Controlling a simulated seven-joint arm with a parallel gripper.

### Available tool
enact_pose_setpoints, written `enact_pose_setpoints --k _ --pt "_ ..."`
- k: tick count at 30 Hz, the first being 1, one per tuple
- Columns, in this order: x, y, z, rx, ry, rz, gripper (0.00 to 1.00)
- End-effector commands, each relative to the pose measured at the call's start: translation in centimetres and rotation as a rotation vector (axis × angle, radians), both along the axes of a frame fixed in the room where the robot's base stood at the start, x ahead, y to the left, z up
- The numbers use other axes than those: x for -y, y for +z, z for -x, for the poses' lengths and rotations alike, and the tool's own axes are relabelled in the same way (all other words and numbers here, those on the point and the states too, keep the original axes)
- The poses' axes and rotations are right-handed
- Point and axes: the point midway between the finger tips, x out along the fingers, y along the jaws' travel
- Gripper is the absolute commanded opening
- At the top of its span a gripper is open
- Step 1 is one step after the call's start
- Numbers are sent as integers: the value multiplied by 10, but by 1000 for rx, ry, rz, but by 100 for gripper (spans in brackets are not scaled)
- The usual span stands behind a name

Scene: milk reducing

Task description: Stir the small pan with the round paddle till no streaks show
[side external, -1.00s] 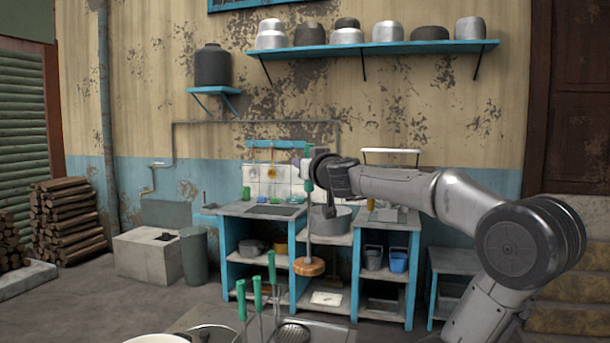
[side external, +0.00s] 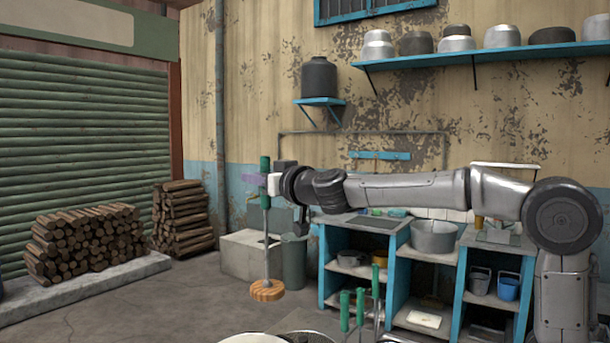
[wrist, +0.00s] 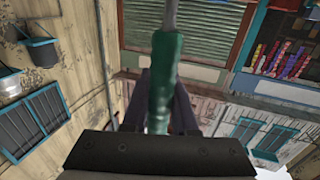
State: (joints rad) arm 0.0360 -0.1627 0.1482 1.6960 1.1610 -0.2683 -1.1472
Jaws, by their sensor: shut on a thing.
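My gripper (side external: 270,184) is shut on the green handle of the round paddle (side external: 267,290). In the wrist view the green handle (wrist: 163,85) stands between my fingers. At the bottom edge of the side view, a pale round rim (side external: 252,339) shows in part, below the paddle; I cannot tell whether it is the small pan. Its contents are hidden, so no streaks can be judged.
Several green-handled tools (side external: 360,305) stand upright just right of the paddle. Behind is a blue-framed counter (side external: 390,280) with a grey pot (side external: 433,237) on it. Stacked firewood (side external: 85,243) lies at the left. The floor left of the paddle is clear.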

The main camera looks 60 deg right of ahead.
Motion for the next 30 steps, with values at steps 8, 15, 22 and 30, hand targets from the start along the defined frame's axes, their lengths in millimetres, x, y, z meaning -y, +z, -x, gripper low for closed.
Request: enact_pose_setpoints --k 8,15,22,30 --pt "-48 -6 -22 2 90 3 0" --pt "-46 -32 -20 4 86 1 0" --pt "-46 -82 -21 0 85 3 0" --pt "-46 -113 -21 4 86 1 0"
